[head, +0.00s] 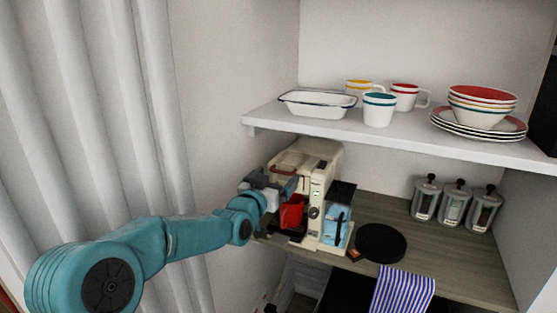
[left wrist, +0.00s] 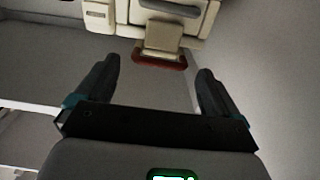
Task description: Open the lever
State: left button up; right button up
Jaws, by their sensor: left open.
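A cream coffee machine (head: 322,196) stands on the wooden counter, under the shelf, and has a red cup (head: 292,211) at its front. My left gripper (head: 276,184) is at the machine's left side, close to its front; in the head view I cannot tell if it touches. In the left wrist view, its two dark fingers (left wrist: 157,72) are spread apart with nothing between them. Beyond them are part of the cream machine (left wrist: 160,27), a grey handle-like bar (left wrist: 170,8) and a dark red part (left wrist: 160,63). I cannot tell surely which part is the lever.
A white shelf (head: 400,135) overhangs the machine and holds cups, bowls, plates and a white dish (head: 318,104). A black round plate (head: 380,243) and a striped towel (head: 403,290) are at the right. White curtains (head: 110,110) hang at the left.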

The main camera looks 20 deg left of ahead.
pick_arm(q)
jog(key=shift+w+r+p, duration=0.2)
jog(key=shift+w+p, duration=0.4)
jog(key=shift+w, duration=0.3)
jog(key=shift+w+f, duration=0.25)
jog(key=shift+w, duration=0.15)
jog(key=shift+s+r, duration=0.1)
jog(key=shift+c, duration=1.2)
jog(key=c, duration=1.1)
jog(key=r+g+p, duration=0.1)
jog(key=p, duration=0.1)
jog(key=r+g+p, duration=0.1)
jog(key=r+p, duration=0.2)
jog(key=p, duration=0.2)
jog(key=shift+w+r+g, duration=0.25)
jog(key=shift+w+g, duration=0.1)
jog(key=shift+g, duration=0.05)
jog(key=shift+w+r+p, duration=0.25)
jog(key=shift+r+p, duration=0.1)
jog(key=shift+r, duration=0.4)
jog(key=shift+w+r+p, duration=0.4)
jog(key=shift+r, duration=0.2)
jog(key=shift+w+r+p, duration=0.4)
jog(key=shift+r, duration=0.2)
pick_arm(e)
notch_tip(320, 180, up, 11)
jog(key=shift+r, duration=0.2)
